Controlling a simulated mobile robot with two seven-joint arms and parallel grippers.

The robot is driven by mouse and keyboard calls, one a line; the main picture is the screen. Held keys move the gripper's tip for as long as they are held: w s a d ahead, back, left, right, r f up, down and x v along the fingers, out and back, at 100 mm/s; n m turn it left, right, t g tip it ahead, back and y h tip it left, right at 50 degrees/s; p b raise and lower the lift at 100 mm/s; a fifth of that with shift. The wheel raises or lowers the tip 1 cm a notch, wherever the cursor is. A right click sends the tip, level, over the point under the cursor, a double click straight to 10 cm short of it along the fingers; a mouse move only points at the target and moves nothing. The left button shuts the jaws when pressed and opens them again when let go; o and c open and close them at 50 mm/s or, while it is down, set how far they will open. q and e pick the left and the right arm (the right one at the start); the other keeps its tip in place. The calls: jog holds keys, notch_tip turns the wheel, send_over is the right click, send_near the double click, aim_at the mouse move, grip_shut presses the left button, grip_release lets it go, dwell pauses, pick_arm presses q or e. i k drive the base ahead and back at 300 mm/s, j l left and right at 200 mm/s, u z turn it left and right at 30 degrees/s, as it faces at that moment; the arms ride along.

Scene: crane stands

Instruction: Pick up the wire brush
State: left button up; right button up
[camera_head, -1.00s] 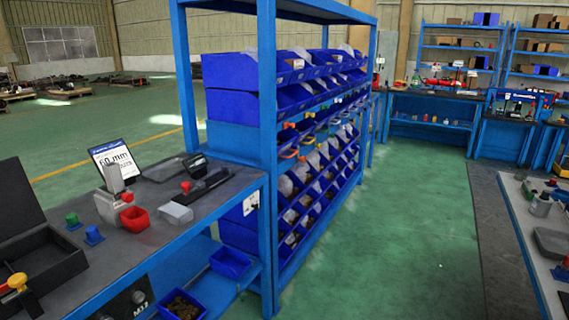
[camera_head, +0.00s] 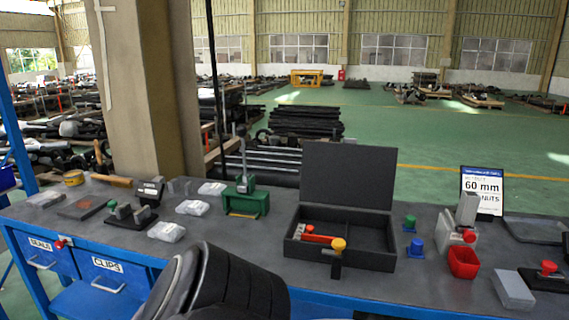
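No object is clearly recognisable as the wire brush. A wooden-handled item (camera_head: 112,181) lies at the back left of the workbench (camera_head: 270,252), beside a small yellow tin (camera_head: 74,178). It may be the brush, but it is too small to tell and no bristles can be made out. Neither of my grippers is in view. A dark, rounded part of my own body covers the bench's front edge at the bottom centre-left.
An open black case (camera_head: 340,262) holds a red-and-yellow tool. Nearby are a green device (camera_head: 246,201), white packets (camera_head: 167,232), a red cup (camera_head: 463,262) and a 60 mm sign (camera_head: 482,190). A pillar (camera_head: 142,90) stands behind the bench. Drawers (camera_head: 112,275) are under its left side.

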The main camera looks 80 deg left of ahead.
aim_at(116, 181)
jog(key=u, duration=3.7)
jog(key=i+j, duration=0.35)
jog(key=j, duration=0.2)
jog(key=i+j+u, duration=0.1)
jog(key=i+j, duration=0.3)
jog(key=j, duration=0.2)
jog(key=i+j, duration=0.8)
jog(key=j, duration=0.25)
jog(key=k+u, duration=0.05)
